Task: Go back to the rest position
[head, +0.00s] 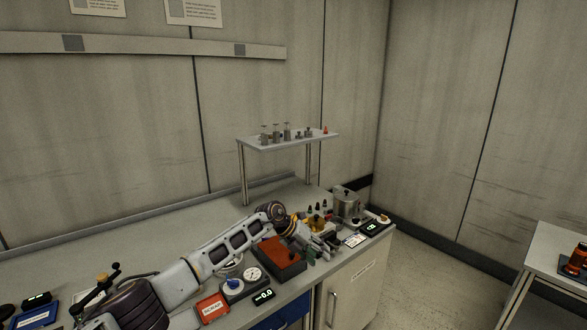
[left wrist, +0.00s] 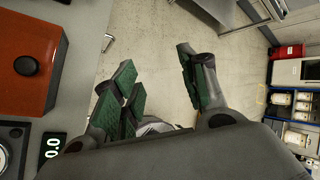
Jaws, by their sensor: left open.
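My left gripper (head: 314,250) is over the front part of the bench near its right end in the head view, beside a dark box with an orange-red top (head: 272,250). In the left wrist view its green-padded fingers (left wrist: 158,86) are spread apart with nothing between them. The pale floor shows behind the gap, and the bench (left wrist: 75,60) lies to the left. My right gripper is in neither view.
A metal pot (head: 346,203), a yellow object (head: 316,222) and small bottles stand near the gripper. A raised shelf (head: 285,141) stands behind. Another table (head: 555,245) is at right.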

